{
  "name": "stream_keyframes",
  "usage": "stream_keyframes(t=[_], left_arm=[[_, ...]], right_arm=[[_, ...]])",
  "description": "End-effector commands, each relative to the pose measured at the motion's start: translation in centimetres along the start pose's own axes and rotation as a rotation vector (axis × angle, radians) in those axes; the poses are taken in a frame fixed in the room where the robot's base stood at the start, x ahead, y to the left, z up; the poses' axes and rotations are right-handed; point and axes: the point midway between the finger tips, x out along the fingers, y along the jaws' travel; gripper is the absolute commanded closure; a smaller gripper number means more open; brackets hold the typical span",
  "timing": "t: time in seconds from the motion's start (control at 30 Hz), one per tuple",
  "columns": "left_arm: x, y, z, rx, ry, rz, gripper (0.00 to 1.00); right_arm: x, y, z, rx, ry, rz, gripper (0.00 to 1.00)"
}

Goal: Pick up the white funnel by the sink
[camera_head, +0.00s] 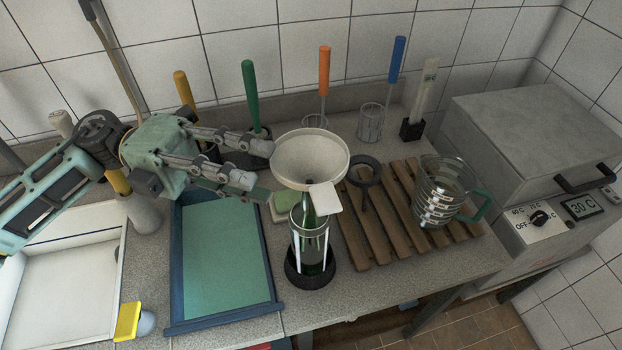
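The white funnel (310,157) sits wide side up above a green bottle (313,251), and its flat tab points toward the front right. The bottle stands in a dark round base on the counter. My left gripper (250,162) comes in from the left at about the height of the funnel's rim. Its two fingers are spread apart with nothing between them, and their tips are just left of the funnel. I cannot tell the exact gap to the rim. My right gripper is not in view.
The white sink (62,290) is at the left, beside a blue-framed green tray (218,255). A wooden slatted rack (370,225) with a glass jug (440,195) lies to the right. Several colored-handled brushes stand along the wall. A grey heating box (535,140) fills the right.

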Motion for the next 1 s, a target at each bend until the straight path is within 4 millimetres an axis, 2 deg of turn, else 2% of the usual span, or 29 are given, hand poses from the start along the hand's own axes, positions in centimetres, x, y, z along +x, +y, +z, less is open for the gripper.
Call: stream_keyframes(t=[0.03, 0.13, 0.3, 0.7, 1.0], left_arm=[[0.0, 0.6, 0.0, 0.0, 0.0, 0.0, 0.6], [0.6, 0.4, 0.0, 0.0, 0.001, -0.001, 0.6], [2.5, 0.2, 0.0, -0.001, 0.002, -0.002, 0.6], [7.2, 0.7, 0.2, 0.0, 0.002, -0.002, 0.6], [7.8, 1.1, 0.2, 0.0, 0.0, 0.0, 0.6]], right_arm=[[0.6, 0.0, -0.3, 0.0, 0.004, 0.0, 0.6], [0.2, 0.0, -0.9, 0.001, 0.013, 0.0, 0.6], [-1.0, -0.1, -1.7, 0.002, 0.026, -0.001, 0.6], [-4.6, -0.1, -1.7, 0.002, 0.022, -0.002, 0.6], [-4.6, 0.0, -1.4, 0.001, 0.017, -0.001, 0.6]])
